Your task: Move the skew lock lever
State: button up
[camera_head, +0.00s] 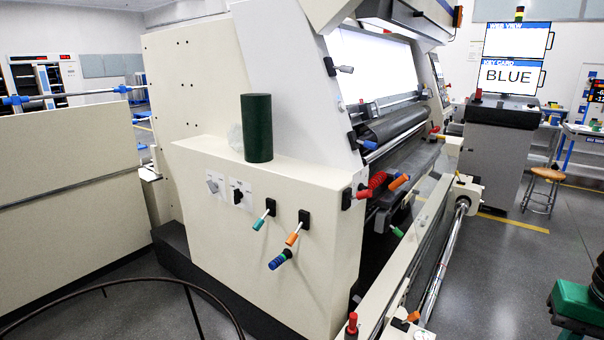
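Several levers sit on the front of the cream machine cabinet (275,185); no readable label tells which is the skew lock lever. A lever with a teal grip (259,223) points down-left from a black slotted plate. To its right, a lever with an orange grip (292,238) comes from a similar plate. Just below it is a handle with a blue, banded grip (281,259). Further right, a red grip (364,193) and another orange grip (398,181) stick out near the rollers. My gripper is not in view.
A dark green cylinder (257,128) stands on the cabinet ledge beside a clear crumpled thing. A long rail (400,265) runs along the right. A dark curved bar crosses the bottom left.

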aim_at(367, 194)
jog(key=u, duration=0.95)
jog(key=k, duration=0.8)
jog(key=z, duration=0.65)
jog(key=i, duration=1)
